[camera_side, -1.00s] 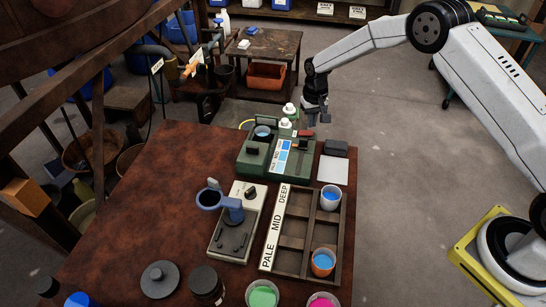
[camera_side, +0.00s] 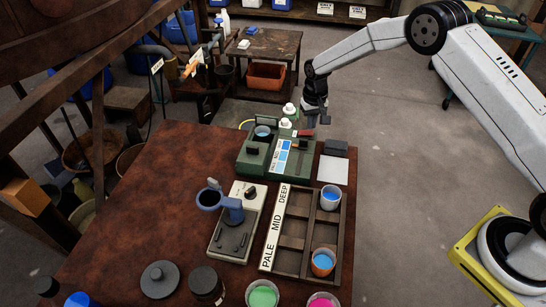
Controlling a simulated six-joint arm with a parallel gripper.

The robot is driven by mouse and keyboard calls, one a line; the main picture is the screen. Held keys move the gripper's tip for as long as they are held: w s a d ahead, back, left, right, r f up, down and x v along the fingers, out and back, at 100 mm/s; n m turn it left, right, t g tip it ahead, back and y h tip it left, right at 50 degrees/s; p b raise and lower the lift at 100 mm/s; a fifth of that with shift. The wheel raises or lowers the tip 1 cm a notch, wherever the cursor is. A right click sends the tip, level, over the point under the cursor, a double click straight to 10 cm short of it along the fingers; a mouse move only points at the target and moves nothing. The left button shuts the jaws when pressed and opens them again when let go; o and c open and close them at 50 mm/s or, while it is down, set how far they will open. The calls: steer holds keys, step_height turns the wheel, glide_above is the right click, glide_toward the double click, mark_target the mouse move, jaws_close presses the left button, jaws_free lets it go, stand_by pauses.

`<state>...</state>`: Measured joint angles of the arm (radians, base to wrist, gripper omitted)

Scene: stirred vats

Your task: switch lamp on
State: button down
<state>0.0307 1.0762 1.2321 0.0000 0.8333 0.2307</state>
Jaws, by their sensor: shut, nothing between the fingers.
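A green instrument box (camera_side: 255,160) stands at the back right of the brown table. It has a round well with blue in it, a blue and white PALE/MID/DEEP strip (camera_side: 281,158), and a small red part (camera_side: 304,133) near its right back edge. No lamp can be told apart for certain in this view. My gripper (camera_side: 312,122) points down over the back right of the green box, just above the red part. Its fingers are shut and empty. I cannot tell whether they touch the box.
A wooden sorting tray (camera_side: 291,242) labelled PALE, MID, DEEP holds two cups of blue liquid. A grey device with a blue ring holder (camera_side: 209,198) stands left of it. White-capped bottles (camera_side: 286,123) stand close left of my gripper. A dark block (camera_side: 336,148) lies to its right.

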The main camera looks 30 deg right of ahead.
mark_target(311, 132)
steer(key=shift+f, duration=1.15)
stand_by(1.0)
steer(key=shift+r, duration=3.45)
steer(key=shift+r, duration=0.1)
steer(key=shift+s+r, duration=0.3)
steer(key=shift+r, duration=0.05)
steer(key=s+a+r+n+t, duration=0.1)
steer(key=s+r, duration=0.3)
steer(key=s, duration=1)
steer(key=s+r+n+t, duration=0.1)
steer(key=s+r, duration=0.3)
steer(key=s, duration=0.9)
steer(key=shift+s+a+n+t, duration=0.3)
steer(key=shift+s+a+n, duration=0.1)
steer(key=shift+n, duration=0.1)
